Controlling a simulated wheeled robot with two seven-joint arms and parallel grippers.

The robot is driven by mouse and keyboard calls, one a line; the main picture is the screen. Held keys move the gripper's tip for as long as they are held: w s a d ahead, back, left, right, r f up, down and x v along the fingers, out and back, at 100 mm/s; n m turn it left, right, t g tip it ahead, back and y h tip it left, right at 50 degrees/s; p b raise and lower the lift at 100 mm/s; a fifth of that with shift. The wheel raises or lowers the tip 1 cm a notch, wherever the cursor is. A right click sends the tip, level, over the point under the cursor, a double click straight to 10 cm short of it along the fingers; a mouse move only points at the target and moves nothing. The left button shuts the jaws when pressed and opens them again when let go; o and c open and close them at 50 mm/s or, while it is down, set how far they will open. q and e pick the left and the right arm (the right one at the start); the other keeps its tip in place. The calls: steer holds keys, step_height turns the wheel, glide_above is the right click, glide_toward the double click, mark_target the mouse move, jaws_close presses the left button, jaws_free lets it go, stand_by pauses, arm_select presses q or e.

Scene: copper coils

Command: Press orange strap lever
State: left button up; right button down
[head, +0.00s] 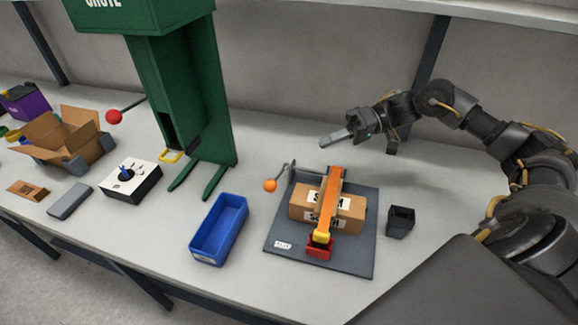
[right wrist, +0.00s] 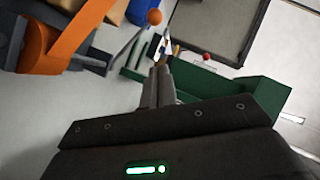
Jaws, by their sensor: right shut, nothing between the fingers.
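The orange strap (head: 332,195) runs over a brown cardboard box (head: 352,208) on a dark grey base plate (head: 283,232). A lever with an orange ball knob (head: 270,185) sticks out at the base's far left corner. The knob also shows at the top of the right wrist view (right wrist: 154,17), with the strap (right wrist: 75,42) at upper left. A red and yellow buckle (head: 320,243) sits at the strap's near end. My right gripper (head: 327,142) is shut and empty, behind and above the box, apart from the knob. My left gripper is not in view.
A blue bin (head: 220,228) stands left of the base, a small dark cup (head: 401,221) right of it. A green chute (head: 180,90) with a red ball lever (head: 114,117) stands at the back left. An open carton (head: 62,138) and a white control box (head: 130,182) are farther left.

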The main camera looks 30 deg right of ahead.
steer(key=p, duration=0.3)
glide_above(278, 175)
steer(key=s+d, duration=0.2)
steer(key=d, duration=0.1)
step_height(278, 175, down, 3)
steer(key=shift+s+a+f, duration=0.35)
steer(key=shift+a+f, duration=0.25)
steer(key=shift+a, duration=0.1)
steer(key=shift+s+a+f, duration=0.3)
steer(key=shift+a+f, duration=0.3)
steer(key=shift+a, duration=0.1)
steer(key=shift+a+p, duration=0.1)
steer(key=shift+p, duration=0.2)
